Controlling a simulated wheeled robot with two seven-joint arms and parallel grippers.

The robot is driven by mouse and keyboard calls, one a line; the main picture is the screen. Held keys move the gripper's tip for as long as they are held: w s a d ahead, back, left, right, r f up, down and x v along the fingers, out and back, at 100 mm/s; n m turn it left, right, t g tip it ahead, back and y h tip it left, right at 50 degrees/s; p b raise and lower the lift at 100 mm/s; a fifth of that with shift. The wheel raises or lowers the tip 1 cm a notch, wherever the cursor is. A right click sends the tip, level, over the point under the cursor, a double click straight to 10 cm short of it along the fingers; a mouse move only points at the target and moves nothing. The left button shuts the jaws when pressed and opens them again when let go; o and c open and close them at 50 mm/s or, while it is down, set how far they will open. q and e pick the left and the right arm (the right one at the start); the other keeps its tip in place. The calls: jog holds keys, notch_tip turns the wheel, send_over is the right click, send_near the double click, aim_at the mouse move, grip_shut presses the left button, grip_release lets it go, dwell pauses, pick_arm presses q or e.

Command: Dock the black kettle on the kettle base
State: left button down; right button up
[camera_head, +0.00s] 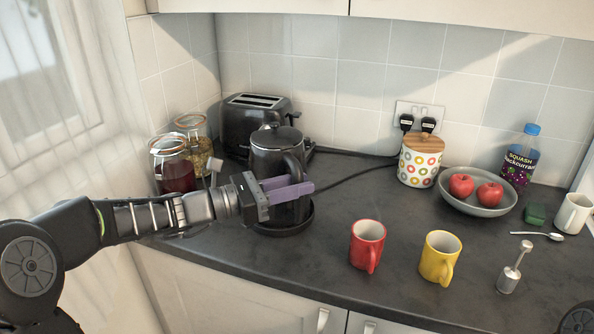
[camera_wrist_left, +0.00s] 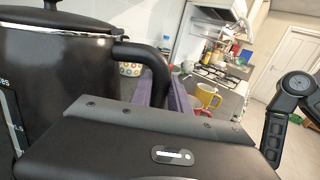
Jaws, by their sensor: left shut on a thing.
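The black kettle (camera_head: 272,150) stands upright in front of the toaster, its lid on and its handle towards the right front. The dark round kettle base (camera_head: 284,230) lies on the counter directly beneath it. My left gripper (camera_head: 292,189) is shut on the kettle's handle, its purple fingers across it. The kettle (camera_wrist_left: 55,75) and its handle also show close up in the left wrist view. My gripper hides part of the kettle's lower body, so I cannot tell if it touches the base. My right gripper is not in view.
A black toaster (camera_head: 254,121) and two glass jars (camera_head: 173,166) stand close behind and left. A red mug (camera_head: 367,246) and a yellow mug (camera_head: 439,258) stand to the right. A patterned canister (camera_head: 420,163) and an apple bowl (camera_head: 476,203) are farther right. A cable crosses behind.

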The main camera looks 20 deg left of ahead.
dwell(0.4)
pick_arm(q)
jog(key=c, duration=1.2)
grip_release()
jog(key=shift+f, duration=0.15)
jog(key=shift+c, duration=0.2)
jog(key=shift+s+r, duration=0.1)
jog(key=shift+r, duration=0.1)
jog(key=shift+s+a, duration=0.2)
jog(key=shift+a, duration=0.1)
jog(key=b+v, duration=0.1)
jog(key=v, duration=1)
jog(key=shift+f, duration=0.1)
